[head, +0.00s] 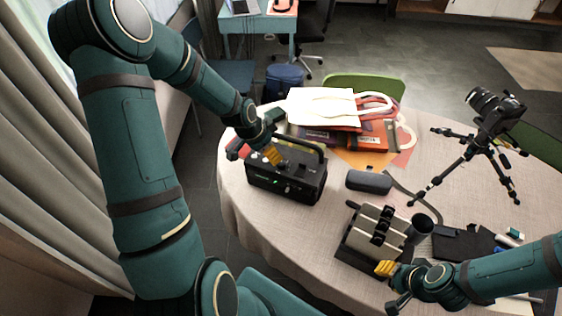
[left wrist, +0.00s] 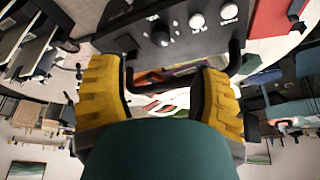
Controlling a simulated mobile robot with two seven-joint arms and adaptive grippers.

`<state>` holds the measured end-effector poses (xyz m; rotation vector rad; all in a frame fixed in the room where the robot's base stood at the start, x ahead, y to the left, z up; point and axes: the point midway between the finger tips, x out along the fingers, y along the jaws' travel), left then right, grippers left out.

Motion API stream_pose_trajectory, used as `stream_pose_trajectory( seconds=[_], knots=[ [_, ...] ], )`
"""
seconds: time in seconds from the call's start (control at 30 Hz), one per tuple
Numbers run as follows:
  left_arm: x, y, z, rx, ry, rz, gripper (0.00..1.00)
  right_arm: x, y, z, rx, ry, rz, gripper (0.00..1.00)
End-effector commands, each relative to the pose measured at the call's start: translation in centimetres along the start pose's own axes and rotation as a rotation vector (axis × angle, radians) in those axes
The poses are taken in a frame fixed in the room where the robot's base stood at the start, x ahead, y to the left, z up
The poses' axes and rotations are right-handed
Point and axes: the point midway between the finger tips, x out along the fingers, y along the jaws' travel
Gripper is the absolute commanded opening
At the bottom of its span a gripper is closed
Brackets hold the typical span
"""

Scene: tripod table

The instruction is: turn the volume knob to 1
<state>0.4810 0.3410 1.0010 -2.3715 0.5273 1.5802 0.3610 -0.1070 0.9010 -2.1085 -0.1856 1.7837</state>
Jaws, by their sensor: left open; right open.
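A black box-shaped device (head: 285,184) with a carrying handle stands at the left of the round table. Its top panel shows upside down in the left wrist view (left wrist: 180,48), with a dark knob (left wrist: 160,38) and two white knobs, one (left wrist: 197,21) beside the other (left wrist: 228,12). I cannot read which is the volume knob. My left gripper (head: 273,156) is open over the device's top; in the left wrist view its yellow fingers (left wrist: 162,66) are apart with no knob between them. My right gripper (head: 387,269) is open at the table's front, beside a slotted black holder.
The slotted holder (head: 357,251) stands near the front edge of the table (head: 262,225). A dark case (head: 369,181) lies right of the device. Behind are a white bag (head: 322,106) and a green chair (head: 350,82). A camera on a tripod (head: 487,130) stands at right.

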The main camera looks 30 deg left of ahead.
Motion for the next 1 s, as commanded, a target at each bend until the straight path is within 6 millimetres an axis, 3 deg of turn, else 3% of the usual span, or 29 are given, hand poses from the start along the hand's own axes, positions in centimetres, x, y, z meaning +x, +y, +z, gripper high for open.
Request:
stream_pose_trajectory(
  seconds=[0.2,0.5,0.7,1.0],
  knots=[
    [4.6,0.1,0.0,0.001,-0.002,0.004,0.63,0.2,0.1,0.0,0.000,0.001,0.000,0.38],
    [9.1,0.1,0.0,-0.001,-0.001,0.002,0.63,0.3,0.1,0.0,0.000,0.001,0.001,0.38],
    [10.2,0.0,0.0,-0.001,0.001,0.000,0.63,0.3,0.1,0.0,0.000,0.001,0.001,0.38],
    [10.2,0.0,0.0,-0.001,0.001,-0.001,0.62,0.3,0.1,0.0,0.000,0.001,0.001,0.38]
  ],
)
